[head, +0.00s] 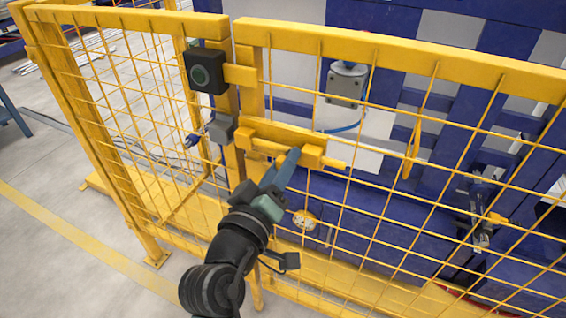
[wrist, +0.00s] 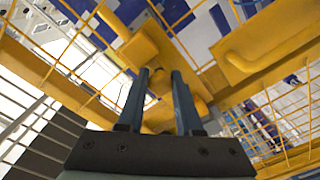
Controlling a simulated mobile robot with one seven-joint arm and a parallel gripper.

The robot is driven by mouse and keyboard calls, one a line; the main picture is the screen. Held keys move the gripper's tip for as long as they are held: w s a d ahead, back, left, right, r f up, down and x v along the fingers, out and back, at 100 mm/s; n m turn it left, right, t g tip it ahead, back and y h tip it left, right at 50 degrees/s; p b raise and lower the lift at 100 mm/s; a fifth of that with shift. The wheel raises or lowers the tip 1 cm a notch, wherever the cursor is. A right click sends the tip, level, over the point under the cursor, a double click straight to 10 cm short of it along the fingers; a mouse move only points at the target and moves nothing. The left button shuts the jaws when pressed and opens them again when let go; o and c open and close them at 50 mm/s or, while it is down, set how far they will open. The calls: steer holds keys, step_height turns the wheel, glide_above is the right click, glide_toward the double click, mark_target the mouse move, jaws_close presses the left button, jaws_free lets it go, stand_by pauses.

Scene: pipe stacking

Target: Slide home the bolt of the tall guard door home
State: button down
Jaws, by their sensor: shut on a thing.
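The tall guard door (head: 400,62) is a yellow frame with wire mesh, standing upright beside the yellow post at its left. Its bolt (head: 335,164) is a yellow bar on a yellow mounting plate (head: 285,132), with its right end sticking out past the bracket. A grey block (head: 222,129) sits on the post to the left of the bolt. My gripper (head: 293,155) has its blue fingers at the bolt, shut on its handle. In the wrist view, my gripper (wrist: 160,73) shows yellow between its fingers. The fingers hide the handle, and I cannot tell whether the bolt's left end enters the block.
Mesh fence panels (head: 130,110) run to the left. Blue machinery (head: 390,200) stands behind the mesh. The grey floor (head: 60,260) at the front left is clear.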

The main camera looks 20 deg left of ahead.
mark_target(258, 145)
steer(key=a+b, duration=0.2)
steer(key=a, duration=0.3)
steer(key=shift+w+a+f, duration=0.1)
steer(key=shift+a+f, duration=0.05)
steer(key=shift+a, duration=0.4)
steer(key=c, duration=0.6)
jaws_free()
steer(key=shift+a, duration=0.15)
steer(key=s+b, duration=0.1)
steer(key=s, duration=1.2)
steer(key=shift+d, duration=0.2)
